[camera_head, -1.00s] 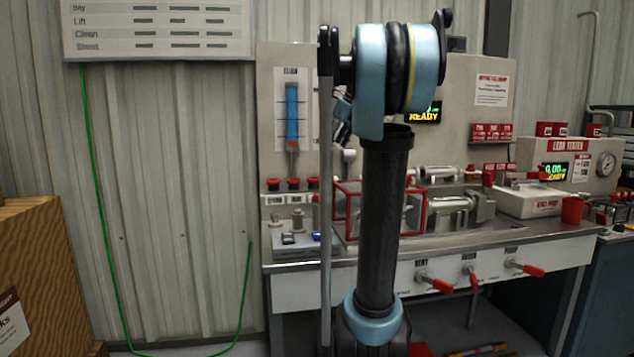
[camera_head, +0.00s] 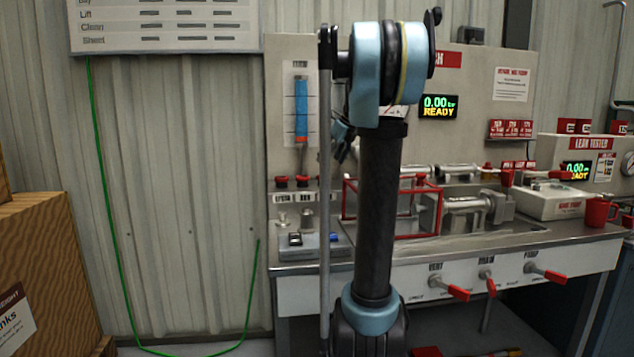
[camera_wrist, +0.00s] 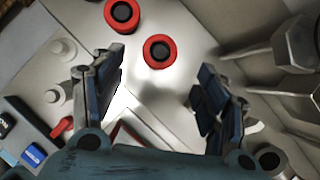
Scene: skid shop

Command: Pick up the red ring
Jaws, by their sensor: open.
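Two red rings with dark centres show in the wrist view, one (camera_wrist: 159,51) near the middle top and one (camera_wrist: 122,13) farther up and left. Both sit on a pale metal surface. Which one is the task's ring I cannot tell. Small red round pieces (camera_head: 281,181) also show at the left of the bench in the head view. My gripper (camera_wrist: 162,62) is open, with its fingers spread to either side below the nearer ring and nothing between them. In the head view my arm hides the gripper.
A red-framed box (camera_head: 392,207) stands on the bench (camera_head: 560,238), with metal cylinders behind and to its right. Red-handled valves (camera_head: 458,291) stick out from the bench front. Metal hex-headed fittings (camera_wrist: 290,45) lie right of the rings. A wooden crate (camera_head: 45,270) stands at left.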

